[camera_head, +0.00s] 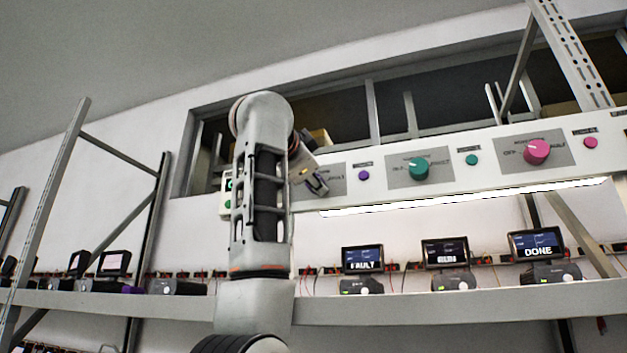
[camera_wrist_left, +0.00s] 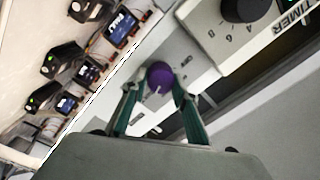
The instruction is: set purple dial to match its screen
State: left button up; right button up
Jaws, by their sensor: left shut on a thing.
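The purple dial (camera_wrist_left: 160,77) shows between the fingers of my left gripper (camera_wrist_left: 158,92) in the left wrist view, with a light pointer line on its face. The fingers are shut on it from both sides. In the head view my left gripper (camera_head: 317,183) is at the left end of the white panel (camera_head: 452,182) and hides the dial. Below and right of it, the leftmost screen (camera_head: 363,259) of the three on the shelf reads FAULT. The dial's setting labels are too small or covered to read. My right gripper is not in view.
A small purple button (camera_head: 363,175) sits right of my gripper. Farther right are a teal dial (camera_head: 418,168) and a pink dial (camera_head: 537,152). The middle screen (camera_head: 446,252) is hard to read; the right screen (camera_head: 537,245) reads DONE. A black timer knob (camera_wrist_left: 243,8) is near the wrist.

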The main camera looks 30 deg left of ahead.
pick_arm(q)
jog(key=o, duration=1)
jog(key=shift+o, duration=0.5)
jog(key=v, duration=1.2)
